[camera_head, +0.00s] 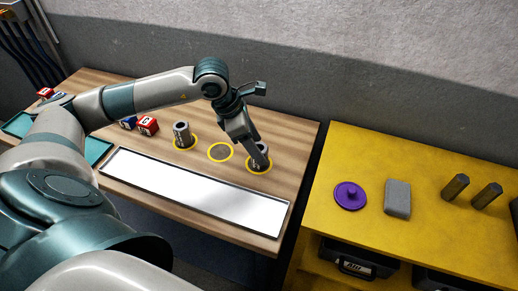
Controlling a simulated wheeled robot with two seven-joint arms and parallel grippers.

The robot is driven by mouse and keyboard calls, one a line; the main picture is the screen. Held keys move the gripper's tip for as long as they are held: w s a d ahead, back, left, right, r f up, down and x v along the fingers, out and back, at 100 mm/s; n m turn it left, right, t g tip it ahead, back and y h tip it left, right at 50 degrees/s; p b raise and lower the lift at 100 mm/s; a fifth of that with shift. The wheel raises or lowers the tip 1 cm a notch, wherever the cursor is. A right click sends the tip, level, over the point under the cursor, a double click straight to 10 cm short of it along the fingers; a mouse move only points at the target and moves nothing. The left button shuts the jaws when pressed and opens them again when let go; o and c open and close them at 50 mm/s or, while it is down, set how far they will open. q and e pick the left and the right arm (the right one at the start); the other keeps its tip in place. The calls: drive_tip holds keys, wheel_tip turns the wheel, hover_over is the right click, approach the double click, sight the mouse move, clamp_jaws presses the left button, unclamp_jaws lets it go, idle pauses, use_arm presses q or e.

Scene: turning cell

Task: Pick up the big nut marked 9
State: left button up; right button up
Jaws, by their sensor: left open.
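A grey nut (262,150) stands in the right yellow ring on the wooden table; any number on it is too small to read. My left gripper (257,160) is open and comes down at this nut, its fingers overlapping it in the picture. I cannot tell if they touch it. Another tall grey nut (182,134) stands upright in the left yellow ring, with dark marking I cannot read. The middle ring (220,152) is empty. My right gripper is not in view.
A white tray (195,190) lies along the table's front. Red and blue cubes (147,125) sit behind it at left, beside a teal tray (97,151). The yellow bench (340,228) at right holds a purple lidded disc (350,195), a grey block (397,198) and two dark hex bars (456,187).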

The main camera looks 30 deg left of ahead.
sight(264, 146)
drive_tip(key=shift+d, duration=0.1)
use_arm(q)
drive_tip(key=c, duration=1.3)
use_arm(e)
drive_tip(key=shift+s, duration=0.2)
use_arm(q)
drive_tip(key=shift+r, duration=0.2)
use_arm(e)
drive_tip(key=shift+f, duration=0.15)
